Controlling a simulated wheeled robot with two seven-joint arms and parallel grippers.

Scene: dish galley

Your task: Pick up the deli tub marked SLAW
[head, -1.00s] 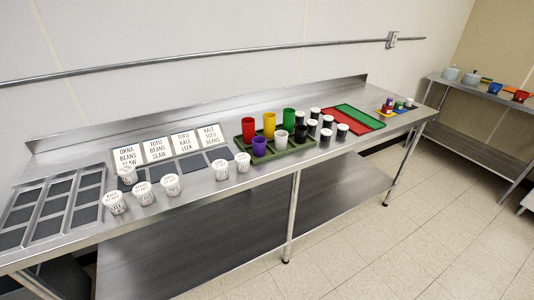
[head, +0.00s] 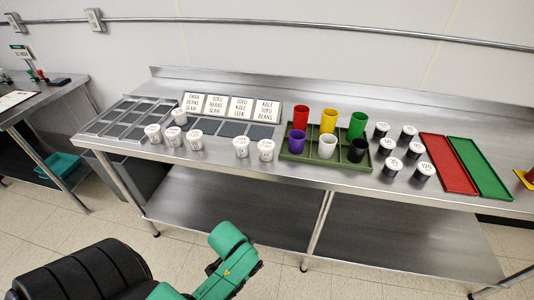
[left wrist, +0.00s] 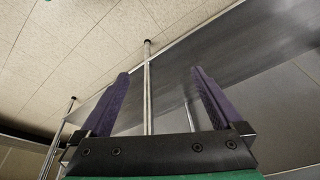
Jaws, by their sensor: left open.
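Several white deli tubs with black lettering stand on the steel counter. In the head view, one tub (head: 152,134), a second (head: 173,137) and a third (head: 194,140) stand in a row near the front edge. Another tub (head: 180,116) is just behind them, and a pair (head: 241,147) (head: 265,150) stands farther right. The lettering is too small to tell which reads SLAW. My left arm is low in front of the counter, its fingers not discernible there. In the left wrist view, my left gripper (left wrist: 158,95) is open and empty, facing the counter's underside and legs. My right gripper is out of view.
Label cards (head: 215,106) stand behind dark mats on the counter (head: 330,185). A slotted rack (head: 128,118) is at left. A green tray (head: 285,153) of coloured cups, dark lidded jars (head: 390,168), a red tray (head: 448,165) and a green tray (head: 482,168) are right.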

